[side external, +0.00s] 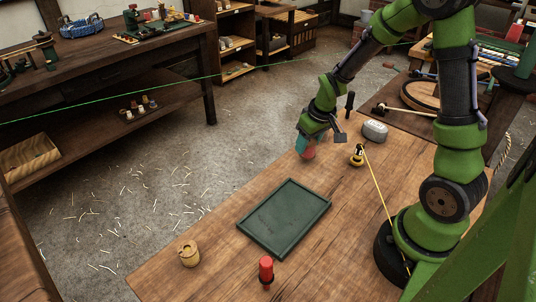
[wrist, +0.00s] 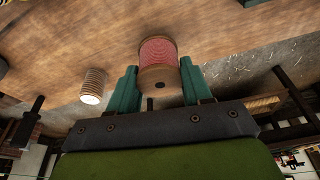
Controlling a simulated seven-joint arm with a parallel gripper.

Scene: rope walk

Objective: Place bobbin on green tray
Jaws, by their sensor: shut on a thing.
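The bobbin, wound with pinkish-red thread and with wooden ends, is between the teal fingers of my gripper (wrist: 158,72) in the wrist view (wrist: 159,51). In the side view my gripper (side external: 307,142) is at the table's far edge, shut on the bobbin (side external: 308,154). Whether the bobbin touches the table there is hard to tell. The dark green tray (side external: 284,217) lies flat and empty on the table, nearer the side camera than my gripper and a little to its left.
The tabletop between my gripper and the tray looks clear.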

